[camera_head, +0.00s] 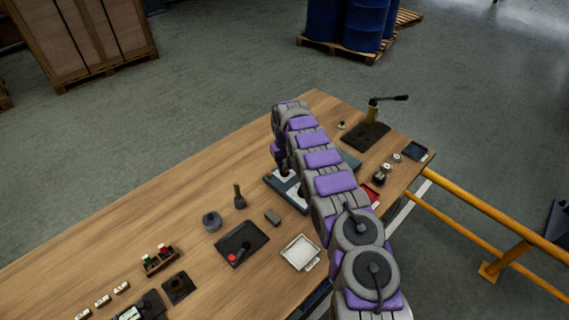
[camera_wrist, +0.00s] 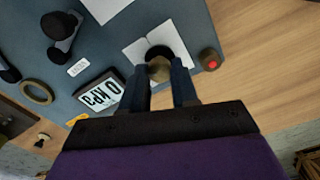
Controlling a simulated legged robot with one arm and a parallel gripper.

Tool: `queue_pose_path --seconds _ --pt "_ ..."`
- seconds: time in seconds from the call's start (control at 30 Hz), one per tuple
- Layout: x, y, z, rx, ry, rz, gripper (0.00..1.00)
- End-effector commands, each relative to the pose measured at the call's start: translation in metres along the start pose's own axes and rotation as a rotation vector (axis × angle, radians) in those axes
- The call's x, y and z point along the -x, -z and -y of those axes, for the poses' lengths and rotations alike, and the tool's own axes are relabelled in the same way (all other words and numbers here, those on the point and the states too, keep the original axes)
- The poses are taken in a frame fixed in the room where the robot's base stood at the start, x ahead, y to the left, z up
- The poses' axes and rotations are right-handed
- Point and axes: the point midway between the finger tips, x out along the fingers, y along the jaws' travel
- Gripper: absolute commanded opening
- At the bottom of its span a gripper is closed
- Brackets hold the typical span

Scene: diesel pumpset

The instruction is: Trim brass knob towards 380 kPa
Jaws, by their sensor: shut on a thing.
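The brass knob (camera_wrist: 158,70) with a dark collar stands on a white plate (camera_wrist: 135,50) on the blue-grey panel (camera_wrist: 110,40) in the wrist view. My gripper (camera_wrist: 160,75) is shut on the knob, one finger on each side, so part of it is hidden. The display (camera_wrist: 100,97) beside it appears upside down and reads 0 kPa. In the head view the panel (camera_head: 272,181) lies on the bench, largely covered by my arm, and the knob cannot be made out.
A red button (camera_wrist: 212,63) sits right of the knob. A dark lever-like fitting (camera_wrist: 62,30) and a brass ring (camera_wrist: 36,92) are at the left. On the wooden bench (camera_head: 130,225) are a white tray (camera_head: 300,252), a black tray (camera_head: 256,239) and a hand pump (camera_head: 373,108).

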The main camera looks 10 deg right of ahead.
Motion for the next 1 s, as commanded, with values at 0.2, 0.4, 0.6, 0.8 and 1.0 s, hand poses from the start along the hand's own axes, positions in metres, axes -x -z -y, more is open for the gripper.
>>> queue_pose_path --seconds 0.2,0.4,0.6,0.8,1.0 --pt "0.0 0.0005 0.0001 0.017 0.0 -0.002 0.0" --pt "0.0 0.0005 0.0 0.017 0.0 -0.001 0.0" --pt "0.0 0.0003 0.0 0.016 0.0 -0.001 0.4" --pt "0.0006 -0.0001 -0.0001 0.016 -0.001 -0.001 0.55" --pt "0.0014 -0.0001 -0.0002 0.016 -0.001 -0.001 0.55"
